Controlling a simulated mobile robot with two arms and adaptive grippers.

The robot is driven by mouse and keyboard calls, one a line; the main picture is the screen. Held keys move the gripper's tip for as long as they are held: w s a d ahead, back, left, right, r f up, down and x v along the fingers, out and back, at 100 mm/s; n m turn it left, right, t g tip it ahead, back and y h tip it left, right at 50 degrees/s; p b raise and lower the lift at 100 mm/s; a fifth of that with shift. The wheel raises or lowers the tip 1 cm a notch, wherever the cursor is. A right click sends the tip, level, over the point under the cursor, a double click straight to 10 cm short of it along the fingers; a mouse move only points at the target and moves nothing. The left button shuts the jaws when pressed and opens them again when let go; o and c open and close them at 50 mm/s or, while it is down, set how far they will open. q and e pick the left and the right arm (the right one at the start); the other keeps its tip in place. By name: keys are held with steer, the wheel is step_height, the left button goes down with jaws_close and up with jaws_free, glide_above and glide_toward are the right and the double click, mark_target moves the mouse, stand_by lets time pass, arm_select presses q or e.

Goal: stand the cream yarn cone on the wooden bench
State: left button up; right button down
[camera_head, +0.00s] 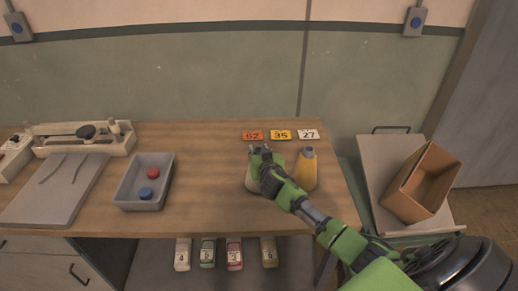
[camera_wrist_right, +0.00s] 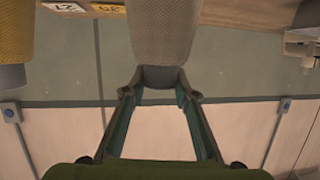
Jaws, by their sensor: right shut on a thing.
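The cream yarn cone (camera_head: 250,183) is at the right part of the wooden bench (camera_head: 220,205), mostly hidden behind my right gripper (camera_head: 262,156) in the head view. In the right wrist view the cone (camera_wrist_right: 163,35) looks greyish cream, and my right gripper (camera_wrist_right: 160,88) is shut on its narrow grey end. The cone's base is out of frame there, so I cannot tell whether it touches the bench. My left gripper is not in view.
A yellow yarn cone (camera_head: 306,172) stands close to the right. Number cards (camera_head: 281,134) lie behind. A grey tray (camera_head: 145,182) with red and blue pieces stands left; the bench between is clear. A cardboard box (camera_head: 422,182) sits right of the bench.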

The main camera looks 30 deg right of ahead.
steer(key=shift+r, duration=0.1)
steer(key=c, duration=1.6)
jaws_free()
steer(key=shift+s+a, duration=0.3)
steer(key=shift+s, duration=0.2)
steer(key=b+v, duration=0.2)
steer(key=v, duration=0.9)
steer(key=shift+r, duration=0.1)
